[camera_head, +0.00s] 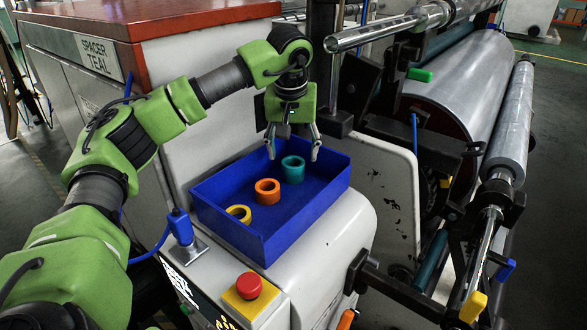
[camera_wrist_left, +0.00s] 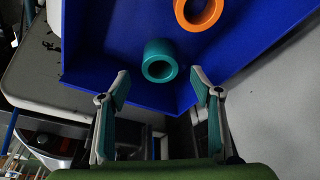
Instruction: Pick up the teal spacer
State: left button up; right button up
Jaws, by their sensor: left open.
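The teal spacer (camera_head: 293,169), a short hollow ring, sits in the blue tray (camera_head: 262,243) at its right end in the head view. In the left wrist view the teal spacer (camera_wrist_left: 159,60) lies ahead of the fingers, near the tray corner. My left gripper (camera_head: 293,150) is open and empty above it, pointing down. In the wrist view the fingertips of the left gripper (camera_wrist_left: 160,82) stand apart on either side of the line to the spacer, not touching it. My right gripper is not in view.
An orange spacer (camera_head: 267,191) and a yellow spacer (camera_head: 239,214) sit in the same tray to the left. A red button (camera_head: 249,285) stands in front of the tray. Metal rollers (camera_head: 467,85) are at the right. A cabinet labelled "SPACER TEAL" (camera_head: 98,58) stands behind my left arm.

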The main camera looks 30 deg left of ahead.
aim_at(293, 164)
pick_arm(q)
jog(key=shift+w+f, duration=0.1)
jog(key=shift+f, duration=0.1)
jog(key=shift+a+f+p, duration=0.1)
jog(key=shift+f+p, duration=0.25)
jog(key=shift+f, duration=0.05)
jog(key=p+x, duration=0.1)
jog(key=x, duration=0.2)
jog(key=shift+w+a+f, duration=0.1)
jog(key=shift+w+f, duration=0.05)
jog(key=shift+f, duration=0.1)
jog(key=shift+w+f, duration=0.1)
jog(key=shift+f, duration=0.15)
jog(key=c, duration=1.2)
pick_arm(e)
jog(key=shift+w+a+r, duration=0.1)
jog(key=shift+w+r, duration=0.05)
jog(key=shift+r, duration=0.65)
